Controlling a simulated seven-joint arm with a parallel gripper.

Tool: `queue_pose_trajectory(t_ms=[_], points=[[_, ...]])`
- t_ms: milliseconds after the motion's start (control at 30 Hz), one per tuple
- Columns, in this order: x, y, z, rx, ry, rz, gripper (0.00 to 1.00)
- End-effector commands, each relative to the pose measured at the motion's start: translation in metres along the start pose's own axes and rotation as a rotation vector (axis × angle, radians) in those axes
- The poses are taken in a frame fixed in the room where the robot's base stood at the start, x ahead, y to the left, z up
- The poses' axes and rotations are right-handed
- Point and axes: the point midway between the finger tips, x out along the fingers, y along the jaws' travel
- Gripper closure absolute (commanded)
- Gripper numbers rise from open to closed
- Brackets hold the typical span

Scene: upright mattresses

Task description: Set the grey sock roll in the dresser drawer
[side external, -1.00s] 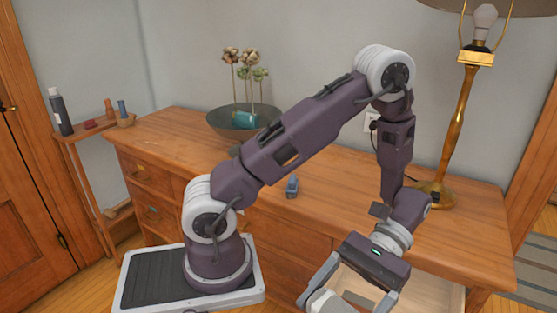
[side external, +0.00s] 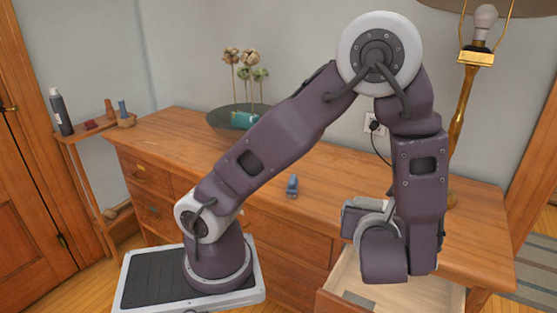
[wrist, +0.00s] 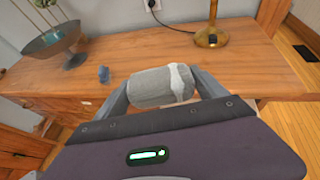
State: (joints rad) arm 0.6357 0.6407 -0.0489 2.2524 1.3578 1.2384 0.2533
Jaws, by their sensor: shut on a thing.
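The grey sock roll (wrist: 152,88), with a whitish band near its right end, lies crosswise between the fingers of my gripper (wrist: 163,90) in the wrist view. My gripper is shut on it. In the side view my wrist and forearm hide most of the gripper, and I cannot clearly separate the roll from it. The dresser drawer (side external: 436,297) is pulled open at the dresser's front right, below my wrist. My arm covers part of it. A dark flat thing (side external: 358,300) lies inside the drawer.
The dresser top (side external: 320,185) carries a small blue object (side external: 292,186), a dark bowl (side external: 225,117) with a teal item and dried flowers, and a brass lamp (side external: 463,110) at the right. The dresser top in front of the lamp is clear.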

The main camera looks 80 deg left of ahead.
Motion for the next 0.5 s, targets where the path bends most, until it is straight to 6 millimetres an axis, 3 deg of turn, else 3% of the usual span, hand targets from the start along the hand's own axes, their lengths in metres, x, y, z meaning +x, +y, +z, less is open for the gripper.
queue_pose_trajectory(t_ms=[200, 500], points=[[-0.010, -0.051, 0.022, 0.118, 0.006, -0.294, 0.59], [-0.028, -0.095, 0.041, 0.222, -0.003, -0.532, 0.59]])
